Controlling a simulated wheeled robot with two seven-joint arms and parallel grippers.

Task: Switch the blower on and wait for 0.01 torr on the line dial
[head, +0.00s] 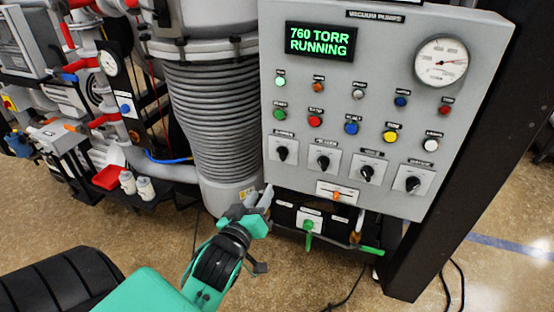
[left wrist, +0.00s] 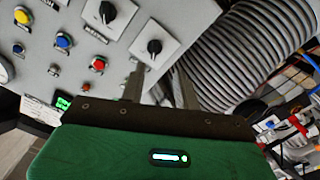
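The grey vacuum pumps panel (head: 385,110) carries a green-lit display (head: 320,40) reading 760 TORR RUNNING. The round white line dial (head: 441,62) sits at its upper right, with its needle pointing right. Four black rotary knobs run along the lower panel: leftmost (head: 282,153), second (head: 323,161), third (head: 366,172) and rightmost (head: 413,183). Their labels are too small to read, so I cannot tell which is the blower's. My left gripper (head: 264,196) is open and empty just below the leftmost knob, which also shows above the fingers (left wrist: 158,88) in the left wrist view (left wrist: 154,47). My right gripper is out of view.
Two rows of coloured buttons and lamps (head: 351,128) sit above the knobs. Green valve handles (head: 309,230) hang below the panel. A ribbed grey bellows (head: 218,120) stands left of it, and a dark post (head: 445,220) right. Cables lie on the floor.

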